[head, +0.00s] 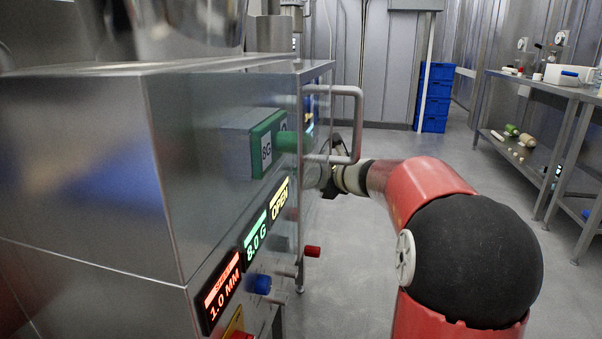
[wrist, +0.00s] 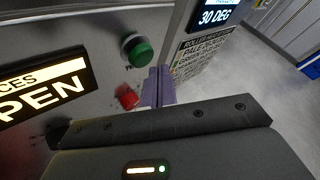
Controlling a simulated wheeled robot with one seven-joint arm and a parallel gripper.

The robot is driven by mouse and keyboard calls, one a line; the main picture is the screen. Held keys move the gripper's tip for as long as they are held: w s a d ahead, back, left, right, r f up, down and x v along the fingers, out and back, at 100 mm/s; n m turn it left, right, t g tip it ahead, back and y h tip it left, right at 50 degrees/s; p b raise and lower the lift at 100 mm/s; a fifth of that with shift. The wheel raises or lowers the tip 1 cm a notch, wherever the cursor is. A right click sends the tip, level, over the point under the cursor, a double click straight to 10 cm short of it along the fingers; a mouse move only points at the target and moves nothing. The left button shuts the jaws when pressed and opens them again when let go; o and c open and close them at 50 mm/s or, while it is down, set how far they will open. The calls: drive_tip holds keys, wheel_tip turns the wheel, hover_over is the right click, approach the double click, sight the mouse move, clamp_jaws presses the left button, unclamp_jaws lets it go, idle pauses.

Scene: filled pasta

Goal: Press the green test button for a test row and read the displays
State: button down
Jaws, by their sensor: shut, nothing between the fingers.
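A round green button (wrist: 138,50) stands out from the steel machine panel in the wrist view. My gripper (wrist: 160,72) is shut and empty, its fingertips to the right of and slightly below the button in the picture. I cannot tell how far they are from the panel. In the head view my gripper (head: 326,180) is at the machine's right side, partly hidden by the handle. The displays there are a red one (head: 222,292) reading 1.0 MM, a green one (head: 255,238) reading 8.0 G and a yellow one (head: 280,200) reading OPEN. Another display (wrist: 213,15) reads 30 DEG.
A red knob (wrist: 127,97) sits below the green button. A bar handle (head: 358,125) sticks out from the machine. A blue knob (head: 262,284) and a red knob (head: 312,251) are lower down. A placard (wrist: 205,52) has text, partly legible.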

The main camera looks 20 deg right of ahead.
drive_tip(key=shift+w+a, duration=0.25)
drive_tip(key=shift+a, duration=0.1)
drive_tip(key=shift+w+a, duration=0.2)
drive_tip(key=shift+a, duration=0.15)
idle(1.0)
drive_tip(key=shift+d, duration=0.15)
drive_tip(key=shift+s+d, duration=0.45)
drive_tip(key=shift+d, duration=0.1)
drive_tip(key=s+d, duration=0.2)
drive_tip(key=d, duration=0.2)
drive_tip(key=shift+s+d+b, duration=0.1)
drive_tip(key=shift+s+b, duration=0.2)
drive_tip(key=shift+s, duration=0.1)
idle(0.5)
